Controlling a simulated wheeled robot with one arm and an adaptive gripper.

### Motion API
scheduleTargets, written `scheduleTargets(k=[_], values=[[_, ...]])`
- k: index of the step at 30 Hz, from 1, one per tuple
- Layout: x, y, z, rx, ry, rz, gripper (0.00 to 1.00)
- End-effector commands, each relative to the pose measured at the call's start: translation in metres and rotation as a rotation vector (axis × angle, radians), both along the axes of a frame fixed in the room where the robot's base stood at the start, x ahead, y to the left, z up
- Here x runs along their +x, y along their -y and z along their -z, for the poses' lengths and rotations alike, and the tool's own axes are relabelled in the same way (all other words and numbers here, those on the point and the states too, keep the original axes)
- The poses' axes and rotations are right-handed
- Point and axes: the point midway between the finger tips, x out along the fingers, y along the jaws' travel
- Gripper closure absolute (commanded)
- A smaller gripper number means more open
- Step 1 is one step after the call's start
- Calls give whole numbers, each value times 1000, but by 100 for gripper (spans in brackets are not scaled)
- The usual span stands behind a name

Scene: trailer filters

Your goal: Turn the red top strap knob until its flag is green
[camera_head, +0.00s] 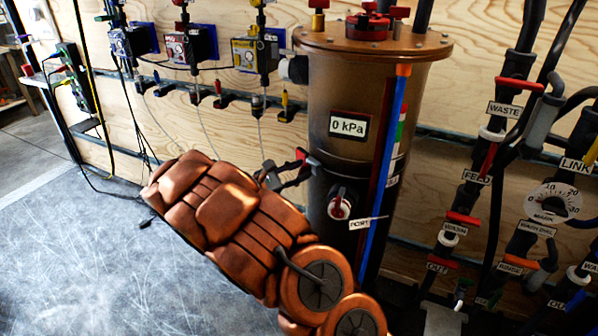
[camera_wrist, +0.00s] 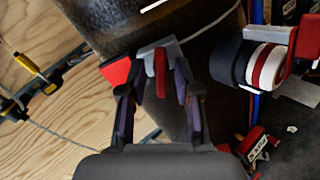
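The brown filter housing (camera_head: 345,85) stands upright at the centre, with a "0 kPa" label. In the wrist view, a grey bracket (camera_wrist: 158,47) sits against the housing (camera_wrist: 130,18), with a small red knob (camera_wrist: 161,75) below it. A red flag-like plate (camera_wrist: 117,72) shows just left of the bracket; no green shows on it. My gripper (camera_wrist: 160,84) is open, its two dark fingers either side of the red knob with small gaps visible. In the head view, my gripper (camera_head: 287,172) is at the housing's left side, and my arm partly hides the area below it.
A round red-and-white port knob (camera_head: 340,208) juts from the housing's lower front; it is right of my gripper in the wrist view (camera_wrist: 268,66). Labelled pipes and red valve handles (camera_head: 478,175) crowd the right. Regulators (camera_head: 186,46) hang on the plywood wall at left. Open floor (camera_head: 110,265) lies at left.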

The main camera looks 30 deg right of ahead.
Motion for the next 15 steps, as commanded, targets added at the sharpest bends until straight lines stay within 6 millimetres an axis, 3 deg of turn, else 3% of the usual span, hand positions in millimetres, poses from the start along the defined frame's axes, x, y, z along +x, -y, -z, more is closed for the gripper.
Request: scheduleTargets(k=[10, 15], values=[[0, -1, 0, 0, 0, 0, 62], [0, -18, 0, 1, 0, -3, 62]])
